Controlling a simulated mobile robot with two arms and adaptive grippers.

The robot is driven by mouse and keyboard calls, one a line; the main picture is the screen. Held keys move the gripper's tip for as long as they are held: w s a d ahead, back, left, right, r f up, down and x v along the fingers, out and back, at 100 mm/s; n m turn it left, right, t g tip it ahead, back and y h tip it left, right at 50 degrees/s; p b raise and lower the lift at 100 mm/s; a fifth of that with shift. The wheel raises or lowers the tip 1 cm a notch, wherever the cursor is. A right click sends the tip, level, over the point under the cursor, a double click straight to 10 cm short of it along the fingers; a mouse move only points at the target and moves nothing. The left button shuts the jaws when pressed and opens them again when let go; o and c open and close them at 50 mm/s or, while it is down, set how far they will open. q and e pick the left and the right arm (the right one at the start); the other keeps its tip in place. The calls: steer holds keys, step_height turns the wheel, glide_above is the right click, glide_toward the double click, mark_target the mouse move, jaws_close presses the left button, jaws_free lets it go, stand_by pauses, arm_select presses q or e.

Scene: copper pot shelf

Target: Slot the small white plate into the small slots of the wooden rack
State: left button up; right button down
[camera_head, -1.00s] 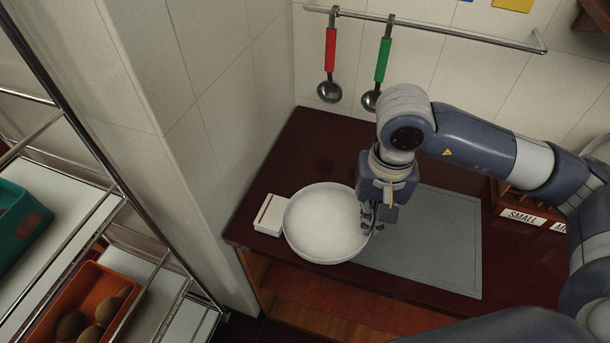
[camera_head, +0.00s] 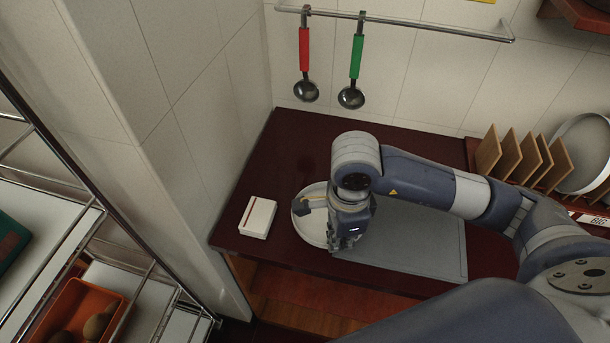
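The white plate (camera_head: 312,229) is on the left part of the dark red counter and looks narrowed, as if tilted. Its right side is hidden by my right gripper (camera_head: 342,243). The gripper points down at the plate's right rim and appears shut on it, though its fingertips are mostly hidden. The wooden rack (camera_head: 513,155), with upright dividers, stands at the right; my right arm crosses in front of it and hides its lower part. Its label reading BIG shows, while the small slots' label is not visible. My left gripper is not in view.
A white box (camera_head: 258,217) lies left of the plate, with a small gap. A grey mat (camera_head: 425,245) lies to the right. Another white plate (camera_head: 583,150) stands in the rack. Two ladles hang from the wall rail (camera_head: 420,24). A metal shelf stands at the left.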

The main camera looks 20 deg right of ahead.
mark_target(312, 190)
steer(key=shift+w, duration=0.25)
steer(key=w+p, duration=0.1)
steer(key=w, duration=0.3)
steer(key=w+p, duration=0.2)
steer(key=w, duration=0.3)
steer(key=w+f+p, duration=0.1)
steer(key=w, duration=0.4)
steer(key=shift+w+f+p, duration=0.1)
steer(key=shift+w+p, duration=0.05)
steer(key=shift+p, duration=0.2)
steer(key=shift+w+f+p, duration=0.3)
steer(key=shift+f+p, duration=0.15)
steer(key=shift+f, duration=0.15)
steer(key=shift+w+f+p, duration=0.3)
steer(key=shift+f+p, duration=0.15)
steer(key=shift+f, duration=0.65)
steer(key=c, duration=1.8)
jaws_free()
steer(key=shift+f, duration=0.1)
